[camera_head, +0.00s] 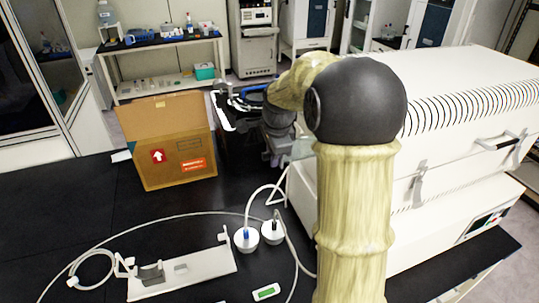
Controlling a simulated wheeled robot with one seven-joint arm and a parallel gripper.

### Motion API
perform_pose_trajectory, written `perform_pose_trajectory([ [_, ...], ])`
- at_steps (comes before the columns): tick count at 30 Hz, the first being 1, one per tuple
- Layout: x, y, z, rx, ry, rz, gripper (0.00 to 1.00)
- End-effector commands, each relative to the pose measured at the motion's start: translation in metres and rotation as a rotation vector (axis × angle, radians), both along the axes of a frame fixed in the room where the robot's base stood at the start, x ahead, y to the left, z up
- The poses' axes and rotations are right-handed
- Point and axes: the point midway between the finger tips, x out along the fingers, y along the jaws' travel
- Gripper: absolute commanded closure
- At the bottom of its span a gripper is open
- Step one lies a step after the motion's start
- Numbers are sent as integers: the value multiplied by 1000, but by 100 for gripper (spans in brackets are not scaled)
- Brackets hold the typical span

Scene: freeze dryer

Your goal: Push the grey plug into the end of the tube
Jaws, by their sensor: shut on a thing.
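My gripper (274,156) is small in the head view, beyond my elbow and beside the left end of the white machine. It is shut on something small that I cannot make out. I cannot pick out the grey plug for sure. A thin white tube (150,230) runs in a wide curve over the black bench and loops at the far left. Its free end is hard to tell. Another piece of white tubing (265,187) arches near two round white pieces, one with a blue top (246,238) and one with a dark top (272,232).
A white holder (205,266) with a grey cradle (151,273) lies at the front left. A small white device with a green display (266,292) lies near the front edge. A cardboard box (175,165) stands at the back. The white machine (470,115) fills the right.

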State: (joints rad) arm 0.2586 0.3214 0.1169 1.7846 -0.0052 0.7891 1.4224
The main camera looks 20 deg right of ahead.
Motion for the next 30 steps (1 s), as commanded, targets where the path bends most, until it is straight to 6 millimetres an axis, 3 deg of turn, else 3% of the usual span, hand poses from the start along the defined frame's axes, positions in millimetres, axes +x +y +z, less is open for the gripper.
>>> perform_pose_trajectory([
  [12,0,-2,0,-1,-1,0,100],
  [13,0,-2,0,-1,-1,0,76],
  [16,0,-2,0,-1,0,0,56],
  [17,0,-2,0,-1,0,0,54],
  [30,0,-2,0,0,1,0,54],
])
